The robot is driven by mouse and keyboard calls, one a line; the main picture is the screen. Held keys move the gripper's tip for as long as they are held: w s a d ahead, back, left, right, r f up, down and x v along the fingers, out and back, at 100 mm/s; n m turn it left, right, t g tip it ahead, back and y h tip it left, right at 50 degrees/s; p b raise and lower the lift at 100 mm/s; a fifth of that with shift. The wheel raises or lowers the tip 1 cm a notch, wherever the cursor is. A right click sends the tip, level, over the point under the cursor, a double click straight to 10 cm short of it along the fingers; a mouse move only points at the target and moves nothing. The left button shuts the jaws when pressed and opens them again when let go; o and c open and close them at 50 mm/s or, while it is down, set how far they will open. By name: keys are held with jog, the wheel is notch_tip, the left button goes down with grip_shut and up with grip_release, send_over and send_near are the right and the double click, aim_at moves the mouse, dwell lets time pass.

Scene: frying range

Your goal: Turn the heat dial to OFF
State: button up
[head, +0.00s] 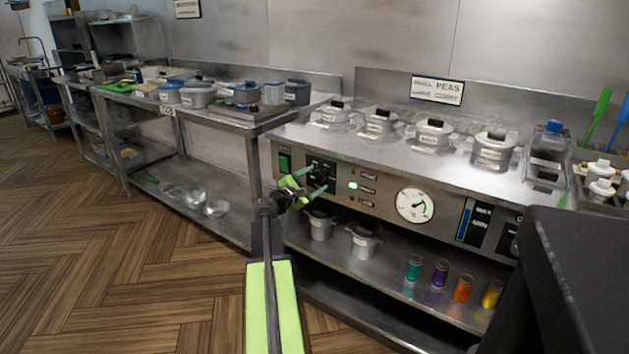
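The heat dial (321,175) is a black knob on a black square plate in the left part of the range's front panel. Its pointer and the OFF mark are too small to read. My gripper (315,180) is at the panel in front of the dial, with light green fingers spread apart. One finger is at the dial's upper side and the other at its lower side. I cannot tell whether they touch the knob. A small green lamp (353,185) is lit right of the dial.
A green switch (285,162) is left of the dial; a round white gauge (415,205) is to the right. Lidded pots (379,122) stand on the range top. Colored jars (441,272) stand on the shelf below. A dark block (580,270) fills the lower right. Open floor lies left.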

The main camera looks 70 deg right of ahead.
jog(key=v, duration=1.7)
jog(key=shift+a, duration=0.2)
jog(key=shift+w+r, duration=0.1)
jog(key=shift+r, duration=0.05)
